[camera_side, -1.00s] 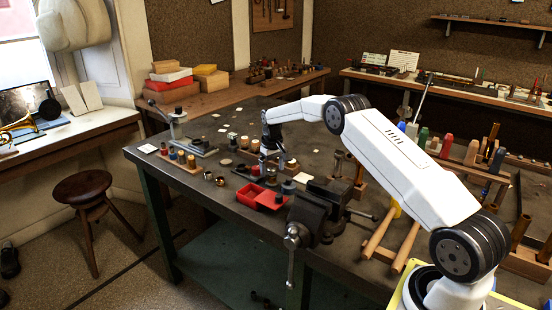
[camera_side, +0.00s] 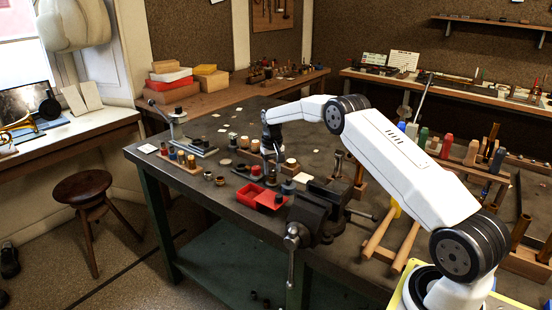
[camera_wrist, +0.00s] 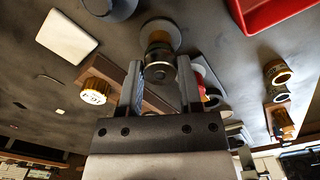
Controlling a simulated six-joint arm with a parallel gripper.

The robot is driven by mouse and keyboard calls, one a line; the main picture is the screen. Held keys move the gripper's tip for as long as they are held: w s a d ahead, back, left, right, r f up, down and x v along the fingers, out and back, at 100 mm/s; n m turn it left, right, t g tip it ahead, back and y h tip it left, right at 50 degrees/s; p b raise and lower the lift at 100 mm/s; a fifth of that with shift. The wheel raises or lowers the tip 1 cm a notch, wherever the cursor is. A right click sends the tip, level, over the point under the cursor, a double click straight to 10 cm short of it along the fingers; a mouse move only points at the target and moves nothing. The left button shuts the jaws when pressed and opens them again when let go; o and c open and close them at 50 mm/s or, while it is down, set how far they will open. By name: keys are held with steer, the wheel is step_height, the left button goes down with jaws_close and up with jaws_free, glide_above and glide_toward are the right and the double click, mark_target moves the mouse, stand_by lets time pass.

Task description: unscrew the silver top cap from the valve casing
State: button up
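In the wrist view, a silver round cap (camera_wrist: 159,73) sits on a short metal cylinder (camera_wrist: 158,37), which looks like the valve casing, on a round base. My gripper (camera_wrist: 158,66) has its two fingers on either side of the cap, with what looks like a narrow gap at each side. The fingers appear open. In the side view my gripper (camera_side: 271,150) points down among small parts on the bench. The cap and casing there are too small and too covered to make out.
A red tray (camera_side: 250,197) lies in front of my gripper, and a dark vise (camera_side: 310,210) stands at the bench's front edge. A white card (camera_wrist: 68,36) lies flat nearby.

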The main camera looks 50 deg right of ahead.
jaws_close()
steer(key=n, duration=0.3)
steer(key=shift+n, duration=0.3)
steer(key=shift+n, duration=0.3)
steer(key=n, duration=0.3)
steer(key=shift+n, duration=0.4)
